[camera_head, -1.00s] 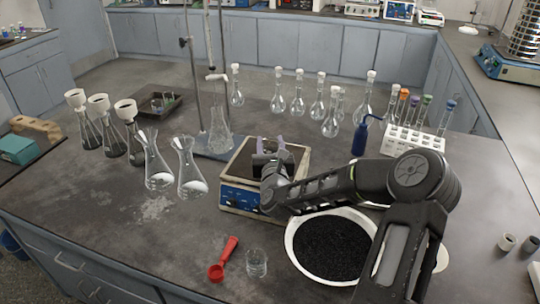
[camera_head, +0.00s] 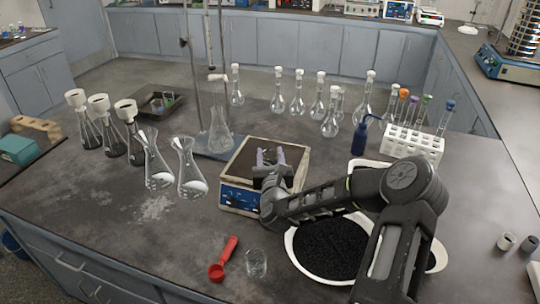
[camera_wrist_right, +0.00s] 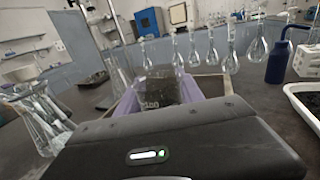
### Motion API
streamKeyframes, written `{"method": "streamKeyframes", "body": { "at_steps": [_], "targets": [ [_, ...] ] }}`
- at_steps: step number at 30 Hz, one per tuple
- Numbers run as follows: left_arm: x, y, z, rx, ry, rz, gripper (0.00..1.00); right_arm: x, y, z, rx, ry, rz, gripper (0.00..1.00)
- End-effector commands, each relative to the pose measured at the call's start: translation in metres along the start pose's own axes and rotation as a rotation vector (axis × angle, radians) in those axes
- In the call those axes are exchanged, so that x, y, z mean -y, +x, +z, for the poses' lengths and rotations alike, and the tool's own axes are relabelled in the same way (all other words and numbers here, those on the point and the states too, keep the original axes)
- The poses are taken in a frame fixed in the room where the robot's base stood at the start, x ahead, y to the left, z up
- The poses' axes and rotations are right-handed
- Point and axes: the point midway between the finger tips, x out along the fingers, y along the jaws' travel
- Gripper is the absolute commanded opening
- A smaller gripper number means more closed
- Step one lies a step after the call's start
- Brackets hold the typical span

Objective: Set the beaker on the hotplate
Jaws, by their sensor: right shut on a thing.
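The hotplate (camera_head: 240,197) has a blue front panel and a dark square top, and stands mid-bench. My right gripper (camera_head: 271,156) is over the hotplate's top in the head view. In the wrist view its purple fingers are shut on a clear glass beaker (camera_wrist_right: 162,86) with a "100" mark. The beaker looks upright. It can hardly be made out in the head view, and I cannot tell whether its base touches the plate. My left gripper is not in view.
Two conical flasks (camera_head: 188,170) stand left of the hotplate. A retort stand with a flask (camera_head: 219,133) is behind it. A white dish of black grains (camera_head: 330,248), a red scoop (camera_head: 224,258) and a small glass (camera_head: 256,263) are in front. A blue bottle (camera_head: 359,140) is to the right.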

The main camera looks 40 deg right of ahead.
Motion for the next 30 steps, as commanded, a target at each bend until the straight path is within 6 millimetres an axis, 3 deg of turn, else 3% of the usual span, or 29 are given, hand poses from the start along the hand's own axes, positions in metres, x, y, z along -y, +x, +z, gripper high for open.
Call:
{"method": "streamKeyframes", "body": {
  "at_steps": [1, 2, 9, 20, 26, 30],
  "targets": [
    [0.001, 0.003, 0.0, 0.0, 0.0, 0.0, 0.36, 0.0, 0.0, -0.003, 0.0, 0.0, 0.0, 0.0],
    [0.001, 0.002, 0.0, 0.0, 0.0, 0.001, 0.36, 0.0, 0.0, -0.002, 0.0, 0.0, 0.0, 0.46],
    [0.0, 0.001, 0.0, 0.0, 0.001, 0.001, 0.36, 0.0, 0.0, -0.001, -0.001, 0.0, 0.0, 0.66],
    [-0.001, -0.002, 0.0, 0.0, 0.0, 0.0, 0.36, 0.0, -0.001, 0.002, -0.001, 0.0, 0.0, 0.66],
    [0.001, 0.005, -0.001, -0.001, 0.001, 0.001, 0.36, 0.0, -0.023, -0.001, -0.001, 0.0, 0.001, 0.66],
    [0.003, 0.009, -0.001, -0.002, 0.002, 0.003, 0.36, 0.0, -0.052, -0.001, -0.001, -0.002, 0.001, 0.66]
  ]
}}
